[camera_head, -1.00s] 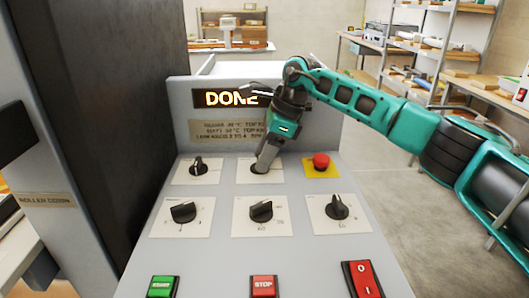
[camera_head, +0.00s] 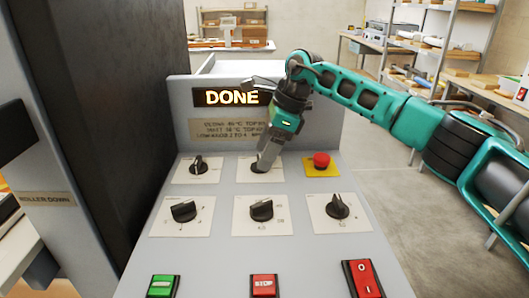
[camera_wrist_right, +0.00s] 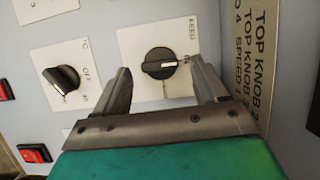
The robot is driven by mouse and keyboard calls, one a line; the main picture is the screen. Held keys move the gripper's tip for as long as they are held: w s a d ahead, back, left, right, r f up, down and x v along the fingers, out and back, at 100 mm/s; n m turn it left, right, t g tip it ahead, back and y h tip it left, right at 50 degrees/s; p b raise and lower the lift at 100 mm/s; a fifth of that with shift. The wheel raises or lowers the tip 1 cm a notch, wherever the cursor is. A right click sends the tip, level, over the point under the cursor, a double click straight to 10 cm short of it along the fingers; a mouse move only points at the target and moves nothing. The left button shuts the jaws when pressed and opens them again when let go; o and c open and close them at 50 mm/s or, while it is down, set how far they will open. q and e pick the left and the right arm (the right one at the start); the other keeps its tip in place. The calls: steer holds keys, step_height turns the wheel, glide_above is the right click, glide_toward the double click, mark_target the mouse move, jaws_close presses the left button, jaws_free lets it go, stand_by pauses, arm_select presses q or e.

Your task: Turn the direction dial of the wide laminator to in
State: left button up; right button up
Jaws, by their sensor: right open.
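The wide laminator's sloped grey panel (camera_head: 220,200) carries several black dials on white plates. My right gripper (camera_head: 263,165) comes down from above at the upper middle dial (camera_head: 258,168), whose top it partly hides in the head view. In the right wrist view this dial (camera_wrist_right: 160,62) lies between the open fingers of my right gripper (camera_wrist_right: 163,82), with visible gaps on both sides. Its white mark runs lengthwise along the knob. The upper left dial (camera_head: 198,166) stands free. The labels are too small to tell which dial is direction. My left gripper is not in view.
A red mushroom button (camera_head: 321,160) on a yellow plate stands just right of the gripper. A lower row of dials includes the middle one (camera_head: 261,211). Green (camera_head: 161,286), red stop (camera_head: 263,286) and rocker (camera_head: 363,279) switches line the front. The display (camera_head: 232,97) reads DONE.

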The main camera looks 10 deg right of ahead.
steer(key=v, duration=1.2)
steer(key=shift+f, duration=0.1)
